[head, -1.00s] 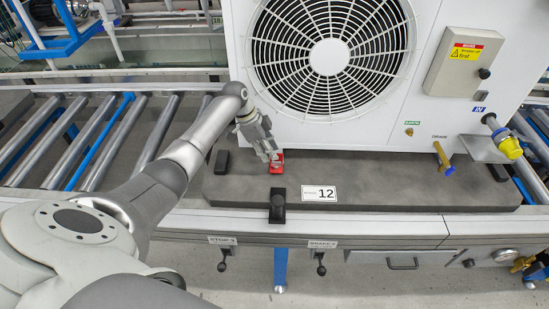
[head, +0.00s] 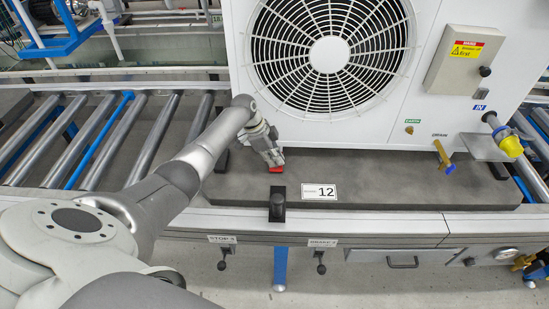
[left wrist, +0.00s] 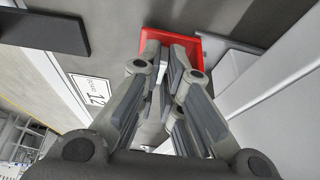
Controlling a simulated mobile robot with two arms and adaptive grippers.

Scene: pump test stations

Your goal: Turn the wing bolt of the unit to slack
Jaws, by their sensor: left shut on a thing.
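The unit (head: 330,125) is a white cabinet with a round fan grille, standing on a dark grey pallet. At its lower left foot is a small red bracket (head: 277,169), mostly covered by my left gripper (head: 275,159). In the left wrist view, the red bracket (left wrist: 212,48) surrounds the fingertips of my left gripper (left wrist: 171,52). The fingers point into it and are shut on the wing bolt there, which the fingers largely hide. How far the bolt is turned cannot be told. My right gripper is not in view.
A black post (head: 278,206) stands at the front edge of the pallet (head: 420,185), near a "12" label (head: 319,192). Conveyor rollers (head: 110,140) lie to the left. A yellow-capped pipe (head: 510,146) and a brass drain valve (head: 444,157) stick out at the right.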

